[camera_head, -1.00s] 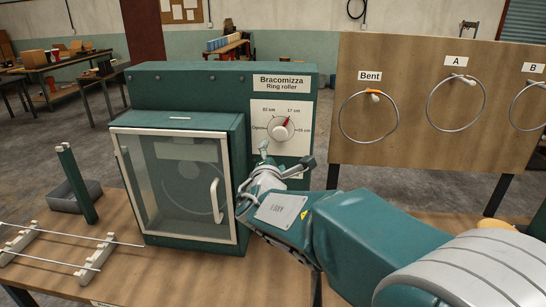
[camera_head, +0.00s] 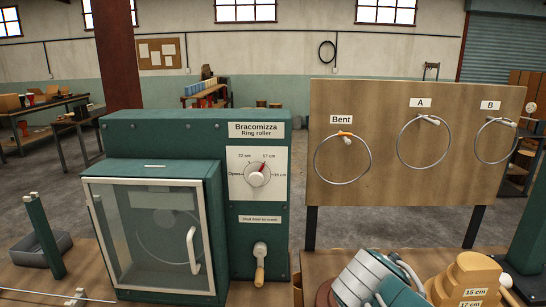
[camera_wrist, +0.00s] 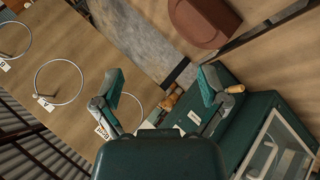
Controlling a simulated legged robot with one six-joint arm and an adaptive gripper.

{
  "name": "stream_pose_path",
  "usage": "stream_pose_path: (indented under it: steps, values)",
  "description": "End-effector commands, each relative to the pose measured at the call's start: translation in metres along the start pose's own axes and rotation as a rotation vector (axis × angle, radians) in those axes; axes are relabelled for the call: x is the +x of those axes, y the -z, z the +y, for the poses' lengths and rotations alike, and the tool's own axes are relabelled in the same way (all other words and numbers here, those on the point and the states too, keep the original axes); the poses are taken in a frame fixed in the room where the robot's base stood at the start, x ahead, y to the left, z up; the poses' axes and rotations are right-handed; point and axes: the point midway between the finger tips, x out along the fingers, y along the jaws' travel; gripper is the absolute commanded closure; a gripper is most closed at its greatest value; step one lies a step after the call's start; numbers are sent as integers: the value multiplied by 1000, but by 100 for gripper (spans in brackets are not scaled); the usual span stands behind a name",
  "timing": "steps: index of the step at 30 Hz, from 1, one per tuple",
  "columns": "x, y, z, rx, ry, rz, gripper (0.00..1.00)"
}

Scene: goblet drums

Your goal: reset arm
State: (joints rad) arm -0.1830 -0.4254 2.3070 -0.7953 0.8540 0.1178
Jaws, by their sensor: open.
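My gripper (camera_wrist: 162,88) is open in the wrist view, with nothing between its two fingers. In the head view my folded arm (camera_head: 368,277) is low at the right of the ring roller; I cannot make out the fingertips there. The green ring roller (camera_head: 200,132) stands on the wooden bench, its glass door (camera_head: 150,235) shut. Its dial (camera_head: 257,173) points near 17 cm. Its crank (camera_head: 260,264) has a wooden handle hanging down. The roller also shows at the right of the wrist view (camera_wrist: 253,105).
A wooden board (camera_head: 390,190) carries wire rings labelled Bent, A and B. Stepped wooden forms (camera_head: 470,270) marked 15 cm and 17 cm sit right of my arm. A green post (camera_head: 45,235) and a dark tray (camera_head: 62,246) are at the left. Grey floor lies behind.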

Motion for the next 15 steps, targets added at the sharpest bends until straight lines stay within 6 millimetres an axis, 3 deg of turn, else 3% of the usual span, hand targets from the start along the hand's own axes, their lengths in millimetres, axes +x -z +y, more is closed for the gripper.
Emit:
stream_pose_path:
  steps: [3,7,15]
  values:
    - [-11,-33,-19,167,128,-27,7]
    - [-25,-59,-45,343,275,-39,7]
    - [-48,-76,-82,574,480,-21,7]
